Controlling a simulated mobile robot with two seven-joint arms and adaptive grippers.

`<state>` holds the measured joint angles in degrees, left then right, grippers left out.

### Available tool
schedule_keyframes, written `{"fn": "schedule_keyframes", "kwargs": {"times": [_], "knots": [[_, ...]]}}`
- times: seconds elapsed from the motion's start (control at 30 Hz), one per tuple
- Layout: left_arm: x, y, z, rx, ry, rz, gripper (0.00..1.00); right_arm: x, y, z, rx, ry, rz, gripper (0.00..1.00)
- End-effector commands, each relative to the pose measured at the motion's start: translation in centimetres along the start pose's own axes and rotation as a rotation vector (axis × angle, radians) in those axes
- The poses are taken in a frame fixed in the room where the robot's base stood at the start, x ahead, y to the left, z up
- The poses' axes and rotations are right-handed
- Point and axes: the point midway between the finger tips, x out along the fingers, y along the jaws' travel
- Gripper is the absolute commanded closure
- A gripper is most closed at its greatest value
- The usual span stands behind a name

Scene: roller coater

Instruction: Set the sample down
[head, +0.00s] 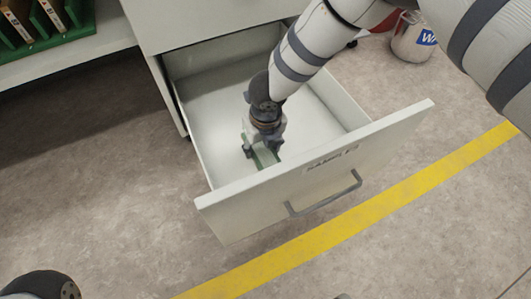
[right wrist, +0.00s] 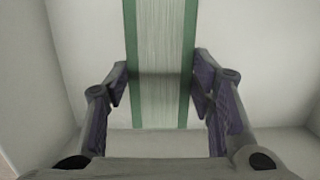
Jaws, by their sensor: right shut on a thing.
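The sample, a pale streaked strip with green long edges (right wrist: 161,50), lies between the two fingers of my right gripper (right wrist: 160,82). In the head view, my right gripper (head: 262,149) is down inside the open drawer (head: 205,130), with a green part of the sample (head: 265,157) showing by its fingers. The gripper is shut on the sample. I cannot tell whether the sample touches the drawer floor, and my gripper hides part of it.
The pulled-out drawer has a labelled front panel with a grey handle (head: 325,197). Its floor looks otherwise empty. A green rack (head: 48,42) with brown pieces stands on a shelf at upper left. A white bucket (head: 412,38) stands at upper right. A yellow line (head: 390,202) crosses the floor.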

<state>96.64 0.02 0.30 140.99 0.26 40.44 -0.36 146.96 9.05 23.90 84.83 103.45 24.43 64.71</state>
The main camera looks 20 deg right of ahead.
Motion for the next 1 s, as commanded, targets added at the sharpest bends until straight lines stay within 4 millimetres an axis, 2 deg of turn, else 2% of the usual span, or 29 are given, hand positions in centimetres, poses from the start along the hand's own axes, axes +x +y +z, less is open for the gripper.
{"fn": "schedule_keyframes", "kwargs": {"times": [0.13, 0.27, 0.6, 0.63, 0.7, 1.0], "knots": [[0.5, 0.1, -0.8, 0.003, -0.003, 0.001, 0.7, 2.1, -1.6, -0.1, 0.001, 0.001, -0.001, 0.8], [0.8, 0.2, -1.4, 0.006, -0.001, 0.002, 0.7, 4.7, -1.5, -0.5, -0.003, 0.0, 0.0, 0.8], [0.8, 0.2, -1.3, 0.006, -0.001, 0.002, 0.7, 5.0, -1.5, -0.6, -0.001, 0.0, 0.0, 0.8], [0.8, 0.2, -1.3, 0.006, -0.001, 0.002, 0.7, 5.0, -1.5, -0.6, -0.001, 0.0, 0.0, 0.46], [0.8, 0.2, -1.3, 0.006, -0.001, 0.002, 0.7, 5.0, -1.5, -0.6, -0.001, 0.0, 0.0, 0.31], [0.8, 0.2, -1.3, 0.005, -0.001, 0.002, 0.7, 4.9, -1.4, -0.6, -0.002, 0.0, 0.0, 0.31]]}}
